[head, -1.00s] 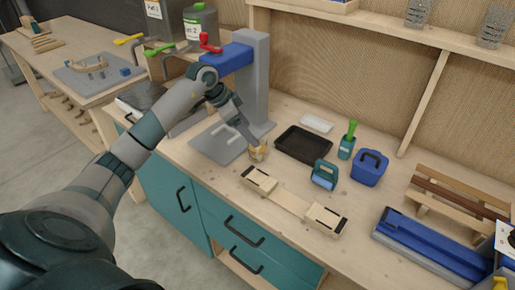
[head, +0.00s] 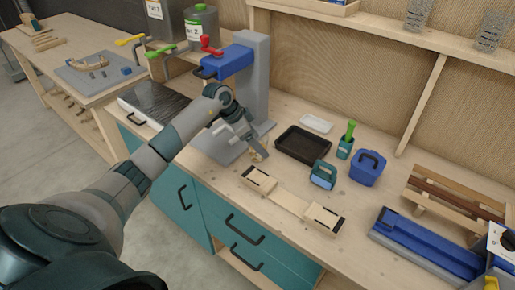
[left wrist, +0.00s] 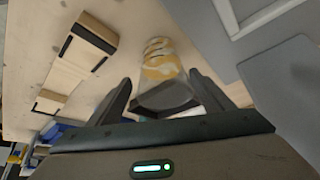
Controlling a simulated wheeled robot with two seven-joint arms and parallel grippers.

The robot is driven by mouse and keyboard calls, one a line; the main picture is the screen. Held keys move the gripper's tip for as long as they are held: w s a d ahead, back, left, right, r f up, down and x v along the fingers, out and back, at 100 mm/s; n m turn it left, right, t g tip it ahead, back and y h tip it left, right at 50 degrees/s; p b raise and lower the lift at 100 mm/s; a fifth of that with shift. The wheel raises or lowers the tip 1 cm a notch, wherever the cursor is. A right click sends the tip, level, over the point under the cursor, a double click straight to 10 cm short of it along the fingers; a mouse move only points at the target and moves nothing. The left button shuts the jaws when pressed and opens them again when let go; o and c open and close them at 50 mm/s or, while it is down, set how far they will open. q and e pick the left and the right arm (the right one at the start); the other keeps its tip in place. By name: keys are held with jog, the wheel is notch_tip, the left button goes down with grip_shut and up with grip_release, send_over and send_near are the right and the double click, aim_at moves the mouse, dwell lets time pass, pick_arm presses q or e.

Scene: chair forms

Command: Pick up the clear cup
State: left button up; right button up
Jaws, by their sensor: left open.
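The clear cup (head: 263,156), with yellowish-tan swirls in or on it, stands on the workbench just in front of the grey base plate. In the head view it is small and partly hidden by my left gripper (head: 254,146), which is at the cup. In the left wrist view the cup (left wrist: 160,58) lies beyond and between the two spread fingers of my left gripper (left wrist: 163,95). The fingers are open; whether they touch the cup I cannot tell. A dark angular shape covers the near part of the cup there. My right gripper is not seen.
A wooden fixture with two end blocks (head: 291,204) lies close to the cup on the right. The grey stand (head: 252,85) rises behind my left arm.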

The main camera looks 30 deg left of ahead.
pick_arm(q)
jog(key=p+x, duration=0.2)
jog(key=x, duration=0.1)
jog(key=shift+w+a+f, duration=0.1)
jog(key=shift+w+f, duration=0.4)
jog(key=shift+f, duration=0.3)
jog(key=c, duration=0.9)
